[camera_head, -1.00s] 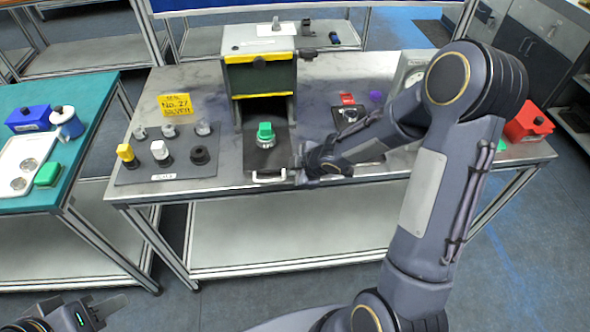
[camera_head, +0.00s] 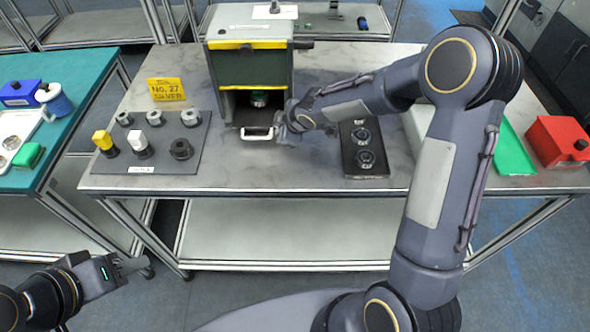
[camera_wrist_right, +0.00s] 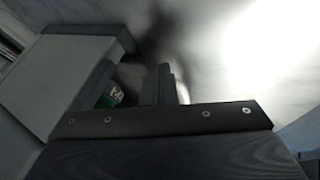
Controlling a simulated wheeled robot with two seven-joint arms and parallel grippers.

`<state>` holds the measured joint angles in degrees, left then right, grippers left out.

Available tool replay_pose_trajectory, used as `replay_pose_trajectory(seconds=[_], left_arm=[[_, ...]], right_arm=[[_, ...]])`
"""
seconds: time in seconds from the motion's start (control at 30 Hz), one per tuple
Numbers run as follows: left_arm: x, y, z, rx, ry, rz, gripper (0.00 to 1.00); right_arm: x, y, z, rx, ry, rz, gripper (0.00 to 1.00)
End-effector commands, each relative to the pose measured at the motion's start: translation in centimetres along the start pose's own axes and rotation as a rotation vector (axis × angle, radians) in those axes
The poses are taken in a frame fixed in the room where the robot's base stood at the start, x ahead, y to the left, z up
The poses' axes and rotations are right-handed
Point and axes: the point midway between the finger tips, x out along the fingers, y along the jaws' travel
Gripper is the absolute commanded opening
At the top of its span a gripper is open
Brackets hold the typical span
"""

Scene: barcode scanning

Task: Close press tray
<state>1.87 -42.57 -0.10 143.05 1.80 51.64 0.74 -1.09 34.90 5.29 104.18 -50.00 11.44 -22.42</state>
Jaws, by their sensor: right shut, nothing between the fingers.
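The press (camera_head: 250,75) is a dark green and grey box with yellow edges, standing at the back of the grey table. A green-topped piece (camera_head: 259,98) sits inside, partly in shadow; green also shows in the right wrist view (camera_wrist_right: 111,96). My right gripper (camera_head: 283,124) is shut and empty, just right of the handle; I cannot tell whether it touches it. My left gripper (camera_head: 132,266) is low at the left, away from the table, its jaw gap unclear.
A dark board (camera_head: 160,150) with several knobs lies left of the press, below a yellow sign (camera_head: 166,89). A black two-dial panel (camera_head: 364,148) lies to the right. A green tray (camera_head: 514,155) and a red box (camera_head: 557,141) are further right.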

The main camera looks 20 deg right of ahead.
Motion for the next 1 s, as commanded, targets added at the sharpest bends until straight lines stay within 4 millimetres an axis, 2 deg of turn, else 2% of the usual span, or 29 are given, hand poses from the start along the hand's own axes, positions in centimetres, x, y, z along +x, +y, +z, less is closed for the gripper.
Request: replay_pose_trajectory(seconds=[0.2,0.67,1.0], left_arm=[[-0.3,0.1,-0.2,0.000,0.000,0.000,0.36],[-0.3,0.1,-0.2,0.000,0.000,0.000,0.36],[0.7,-0.3,0.3,0.000,0.000,0.000,0.36]], right_arm=[[0.5,0.8,-0.3,0.001,0.000,0.000,0.00],[0.6,1.3,-0.2,0.002,0.001,0.008,0.00],[0.7,0.4,-0.7,0.000,0.001,0.003,0.00]])
